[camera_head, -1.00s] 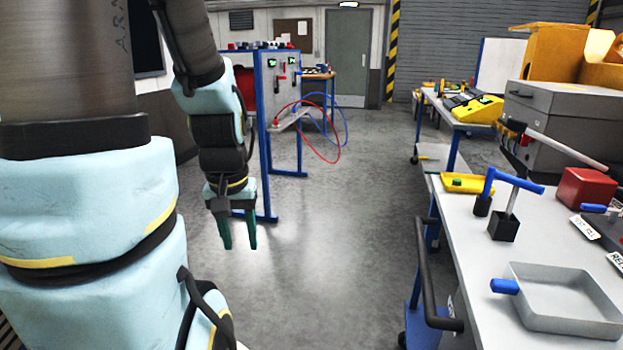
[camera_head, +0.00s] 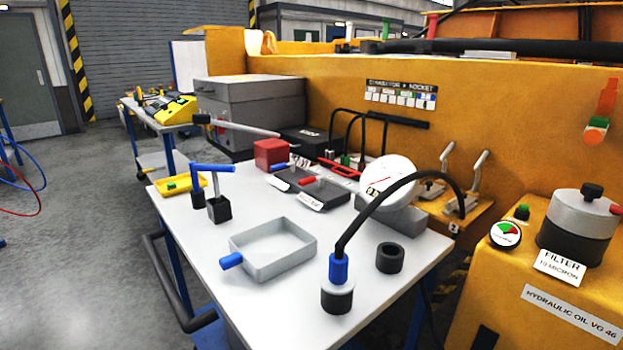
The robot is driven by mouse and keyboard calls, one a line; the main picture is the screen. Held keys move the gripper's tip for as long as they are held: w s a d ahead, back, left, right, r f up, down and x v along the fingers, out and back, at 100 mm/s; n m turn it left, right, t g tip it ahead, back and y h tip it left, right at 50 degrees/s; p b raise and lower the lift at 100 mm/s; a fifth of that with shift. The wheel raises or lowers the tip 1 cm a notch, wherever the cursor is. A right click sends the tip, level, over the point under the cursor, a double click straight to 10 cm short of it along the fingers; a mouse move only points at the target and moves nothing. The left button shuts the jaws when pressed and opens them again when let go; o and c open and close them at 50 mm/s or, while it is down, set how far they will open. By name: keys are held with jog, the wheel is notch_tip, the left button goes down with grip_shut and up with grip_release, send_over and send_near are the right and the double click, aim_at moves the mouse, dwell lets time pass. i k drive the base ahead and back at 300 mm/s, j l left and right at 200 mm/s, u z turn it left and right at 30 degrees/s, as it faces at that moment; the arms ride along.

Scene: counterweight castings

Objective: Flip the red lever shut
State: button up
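Several red parts show, and I cannot tell which is the lever. A short red handle (camera_head: 311,181) lies on a dark tray-like block on the white-topped cart. A longer red bar (camera_head: 339,169) lies just behind it. A red-orange piece (camera_head: 606,97) hangs on the yellow machine's wall at the far right, above a green band. A red stub (camera_head: 617,209) sticks out of the filter housing (camera_head: 577,228), cut by the picture's edge. My gripper and arm are out of view.
The cart top (camera_head: 190,228) carries a grey tray (camera_head: 273,249), a blue-handled pump (camera_head: 218,207), a red block (camera_head: 271,153), a round gauge (camera_head: 388,183) and a black hose (camera_head: 400,188) with a blue fitting. Open floor (camera_head: 75,215) lies on the left.

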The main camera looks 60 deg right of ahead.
aim_at(302, 183)
jog(key=i+j, duration=0.1)
jog(key=i, duration=0.4)
jog(key=i+z, duration=0.1)
jog(key=i, duration=0.4)
jog(key=z, duration=1.1)
